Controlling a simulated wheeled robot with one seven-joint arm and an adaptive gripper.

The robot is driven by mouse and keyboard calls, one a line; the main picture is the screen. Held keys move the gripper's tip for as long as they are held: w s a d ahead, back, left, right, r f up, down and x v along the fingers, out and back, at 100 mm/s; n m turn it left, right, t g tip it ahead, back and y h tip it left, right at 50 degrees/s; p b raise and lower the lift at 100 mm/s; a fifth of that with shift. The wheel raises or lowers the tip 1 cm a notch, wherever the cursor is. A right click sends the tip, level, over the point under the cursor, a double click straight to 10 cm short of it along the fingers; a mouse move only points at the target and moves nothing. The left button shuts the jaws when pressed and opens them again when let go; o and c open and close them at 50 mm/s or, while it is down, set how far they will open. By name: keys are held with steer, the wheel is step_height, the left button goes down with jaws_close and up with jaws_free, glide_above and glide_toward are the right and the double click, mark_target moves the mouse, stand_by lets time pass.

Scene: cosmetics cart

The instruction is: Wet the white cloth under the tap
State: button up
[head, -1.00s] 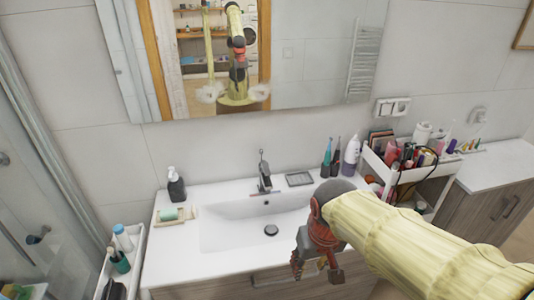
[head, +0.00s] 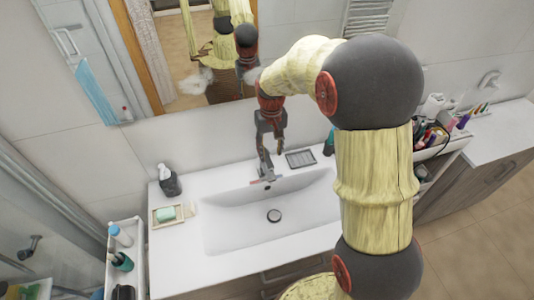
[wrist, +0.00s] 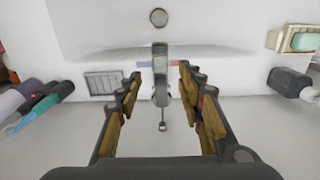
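The grey tap (head: 265,171) stands at the back of the white washbasin (head: 235,232), partly hidden by my gripper (head: 269,142). In the wrist view, my gripper (wrist: 160,80) is open, with its fingers on either side of the tap (wrist: 161,92) in the picture and nothing held. I cannot tell whether a finger touches the tap. The tap's thin lever (wrist: 162,121) points toward the wrist camera's lower edge. No water shows. I cannot make out a white cloth in either view. The round drain (head: 274,216) is visible in the basin.
A soap dish with green soap (head: 166,214) and a dark pump bottle (head: 169,181) stand left of the basin. A grey ribbed tray (head: 300,158) lies right of the tap. A cart with cosmetics (head: 432,137) stands at right. A mirror hangs behind my arm.

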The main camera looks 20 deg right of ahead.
mark_target(270, 166)
steer(key=shift+s+f, duration=0.1)
steer(key=shift+f, duration=0.4)
step_height(270, 166, down, 7)
steer(key=shift+r, duration=0.2)
jaws_close()
stand_by(0.7)
